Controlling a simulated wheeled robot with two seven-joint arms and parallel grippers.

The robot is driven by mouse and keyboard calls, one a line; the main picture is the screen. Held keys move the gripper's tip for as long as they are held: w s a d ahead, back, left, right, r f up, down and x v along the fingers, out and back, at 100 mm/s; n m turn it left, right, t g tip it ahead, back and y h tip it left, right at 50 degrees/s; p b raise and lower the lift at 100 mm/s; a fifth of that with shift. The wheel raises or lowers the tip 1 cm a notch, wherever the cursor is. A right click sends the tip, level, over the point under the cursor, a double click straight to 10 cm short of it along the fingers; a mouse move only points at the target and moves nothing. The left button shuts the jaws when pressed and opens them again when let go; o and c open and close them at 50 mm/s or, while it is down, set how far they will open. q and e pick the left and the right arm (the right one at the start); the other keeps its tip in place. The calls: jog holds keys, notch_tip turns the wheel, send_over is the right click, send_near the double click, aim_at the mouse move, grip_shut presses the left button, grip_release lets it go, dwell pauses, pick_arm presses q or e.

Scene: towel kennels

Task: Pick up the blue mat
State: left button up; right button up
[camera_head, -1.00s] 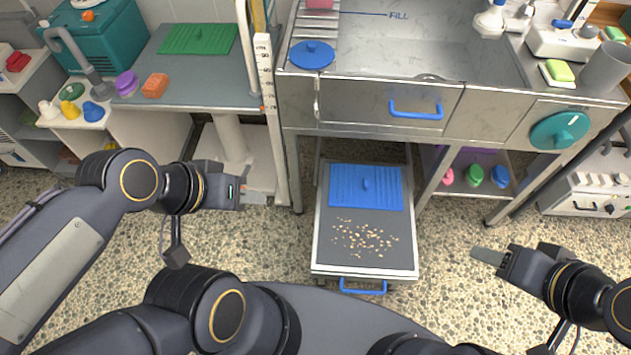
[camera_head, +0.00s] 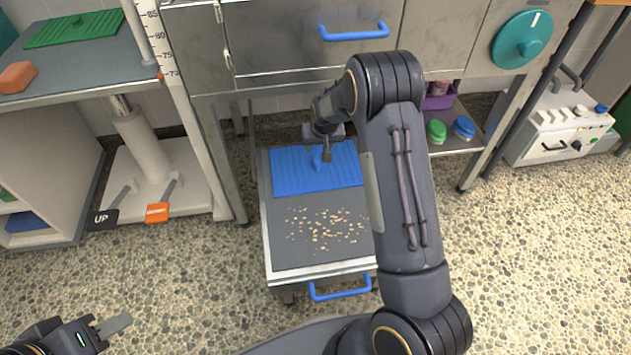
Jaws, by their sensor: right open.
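The blue mat (camera_head: 288,172) is a ribbed rectangle with a small raised blue handle near its middle. It lies flat at the back of a grey pull-out tray (camera_head: 290,262). My right arm reaches over the tray, and its gripper (camera_head: 322,160) points down at the mat's handle. The jaws are open, and the handle shows right by the fingertips; whether they touch it I cannot tell. My right arm hides the mat's right edge. My left gripper (camera_head: 112,327) is low at the far left, over the floor, away from the mat. Its jaw gap is unclear.
Small tan crumbs (camera_head: 325,228) lie on the tray in front of the mat. The tray's blue handle (camera_head: 340,288) faces me. The steel cabinet (camera_head: 275,45) overhangs behind the tray. A ruler post (camera_head: 185,110) stands left. Speckled floor is open on both sides.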

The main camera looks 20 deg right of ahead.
jog(key=b, duration=0.1)
send_over(316, 160)
jog(key=s, duration=0.2)
jog(key=f, duration=0.5)
jog(key=shift+a+f, duration=0.25)
jog(key=shift+f, duration=0.1)
jog(key=b+x, duration=0.3)
jog(key=x, duration=0.2)
jog(key=shift+s+d+f, duration=0.1)
jog(key=shift+s+f, duration=0.05)
jog(key=shift+f, duration=0.1)
pick_arm(q)
notch_tip(316, 160, down, 5)
pick_arm(e)
jog(key=shift+r, duration=0.1)
grip_shut()
